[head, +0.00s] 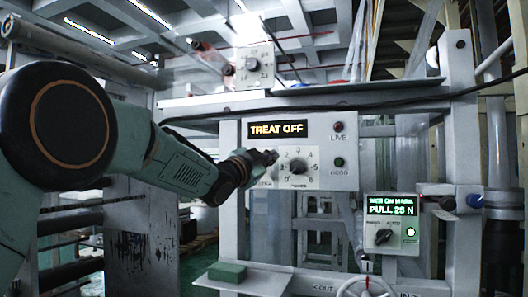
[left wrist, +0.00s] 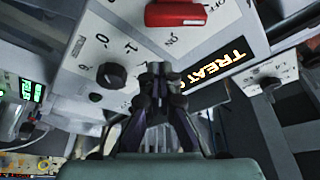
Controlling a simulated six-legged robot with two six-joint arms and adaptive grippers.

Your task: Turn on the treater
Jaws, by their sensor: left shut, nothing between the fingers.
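The treater panel (head: 258,198) is a pale box with a lit display (head: 278,129) reading "TREAT OFF". A dark power knob (head: 298,165) with a numbered scale sits below the display. My left gripper (head: 271,156) is shut and empty at the panel's front, just left of the knob. In the left wrist view, a red switch (left wrist: 176,13) with an ON mark shows above my left gripper's fingertips (left wrist: 160,70), apart from them in the picture. The knob (left wrist: 111,75) is to their left there. The arm and gripper hide the switch in the head view. My right gripper is out of view.
A second box with a green display (head: 390,204) reading "PULL 26 N" is at the lower right. A handwheel (head: 366,289) is below. A shelf (head: 262,283) carries a green block (head: 227,272). A dark cable crosses above the panel.

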